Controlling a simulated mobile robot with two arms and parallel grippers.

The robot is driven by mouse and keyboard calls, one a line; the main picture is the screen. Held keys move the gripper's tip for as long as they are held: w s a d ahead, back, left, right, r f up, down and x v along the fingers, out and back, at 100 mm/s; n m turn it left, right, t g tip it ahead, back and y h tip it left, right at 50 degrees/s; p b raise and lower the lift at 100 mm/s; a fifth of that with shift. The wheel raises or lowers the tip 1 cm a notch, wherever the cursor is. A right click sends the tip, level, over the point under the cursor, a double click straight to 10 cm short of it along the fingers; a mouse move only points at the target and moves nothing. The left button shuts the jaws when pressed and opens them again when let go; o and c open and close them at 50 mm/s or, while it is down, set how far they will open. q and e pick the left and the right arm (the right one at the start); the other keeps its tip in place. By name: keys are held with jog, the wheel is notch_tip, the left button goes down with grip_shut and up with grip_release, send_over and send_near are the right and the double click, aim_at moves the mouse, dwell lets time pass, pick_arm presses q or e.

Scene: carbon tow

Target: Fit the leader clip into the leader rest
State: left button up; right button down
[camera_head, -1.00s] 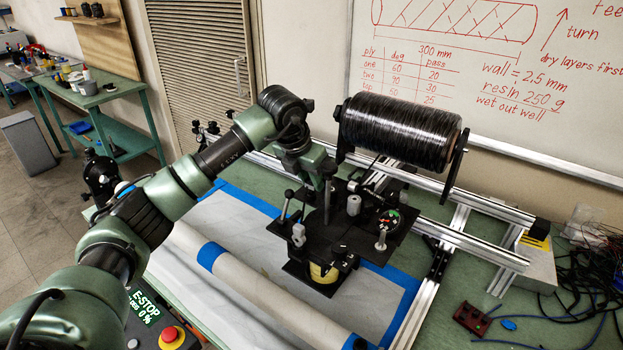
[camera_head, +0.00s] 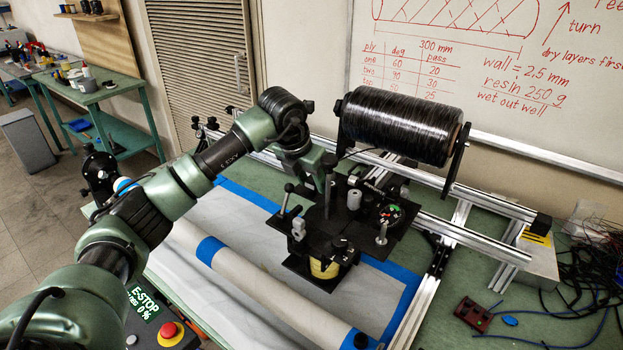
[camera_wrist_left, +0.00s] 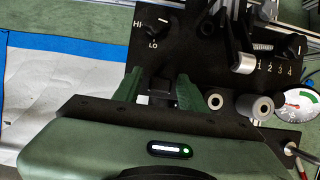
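My left gripper (camera_head: 328,178) reaches down over the black plate of the winding carriage (camera_head: 345,225), below the spool of black tow. In the left wrist view its two green fingers (camera_wrist_left: 159,92) stand apart over the plate. A small dark piece (camera_wrist_left: 160,88) shows between them; I cannot tell whether it is the leader clip, part of the carriage, or gripped. I cannot make out the leader clip or leader rest for certain. My right gripper is in neither view.
The black tow spool (camera_head: 400,126) sits on metal rails behind the carriage. A pale tube (camera_head: 265,290) with blue bands lies in front. Loose cables (camera_head: 590,262) lie at right.

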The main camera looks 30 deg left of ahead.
pick_arm(q)
jog(key=shift+r, duration=0.1)
jog(key=b+v, duration=0.1)
jog(key=v, duration=0.6)
jog(key=shift+r+b, duration=0.3)
jog(key=shift+s, duration=0.1)
